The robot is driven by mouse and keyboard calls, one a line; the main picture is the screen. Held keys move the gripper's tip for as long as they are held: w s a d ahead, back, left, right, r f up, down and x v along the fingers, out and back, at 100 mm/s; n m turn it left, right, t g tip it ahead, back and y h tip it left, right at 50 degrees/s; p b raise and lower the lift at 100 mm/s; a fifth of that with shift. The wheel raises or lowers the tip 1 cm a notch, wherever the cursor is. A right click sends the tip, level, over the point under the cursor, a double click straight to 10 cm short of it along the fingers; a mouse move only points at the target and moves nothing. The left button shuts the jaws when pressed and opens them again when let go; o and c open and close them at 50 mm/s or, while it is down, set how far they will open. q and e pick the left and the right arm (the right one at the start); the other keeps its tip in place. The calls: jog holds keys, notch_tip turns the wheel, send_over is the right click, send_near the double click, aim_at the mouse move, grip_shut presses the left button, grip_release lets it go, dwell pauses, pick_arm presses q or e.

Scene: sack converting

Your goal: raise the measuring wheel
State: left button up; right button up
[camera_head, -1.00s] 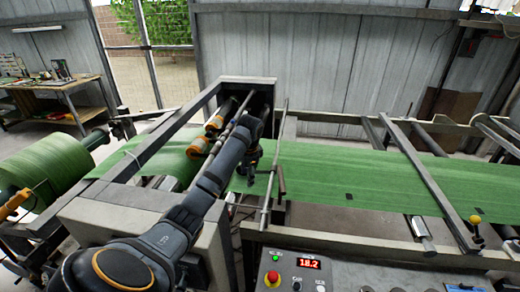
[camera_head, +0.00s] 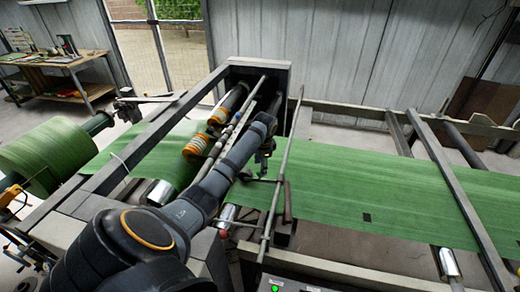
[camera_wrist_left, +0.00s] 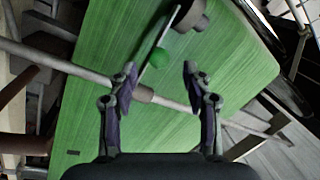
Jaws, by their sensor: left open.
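The measuring wheel (camera_wrist_left: 190,14) appears in the left wrist view as a dark grey wheel at the top, over the green web. A thin arm runs down from it, with a round green knob (camera_wrist_left: 157,57) beside it. My left gripper (camera_wrist_left: 158,74) is open and empty. Its two fingers point towards the knob and wheel, with the knob in line with the gap. In the head view my left gripper (camera_head: 263,160) hangs over the green web near a cross bar, and the wheel cannot be made out there. My right gripper is not in view.
A grey cross bar (camera_wrist_left: 55,62) with a collar passes close to the fingers in the wrist view. The green web (camera_head: 345,185) runs across the machine from a green roll (camera_head: 50,155) at left. Orange-ended rollers (camera_head: 197,147) and the frame lie beside my arm.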

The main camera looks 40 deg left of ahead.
pick_arm(q)
jog(key=f, duration=0.3)
jog(key=shift+w+a, duration=0.25)
jog(key=shift+w, duration=0.05)
jog(key=shift+f+p, duration=0.3)
jog(key=shift+s+f, duration=0.15)
jog(key=shift+f, duration=0.1)
jog(key=c, duration=0.5)
grip_shut()
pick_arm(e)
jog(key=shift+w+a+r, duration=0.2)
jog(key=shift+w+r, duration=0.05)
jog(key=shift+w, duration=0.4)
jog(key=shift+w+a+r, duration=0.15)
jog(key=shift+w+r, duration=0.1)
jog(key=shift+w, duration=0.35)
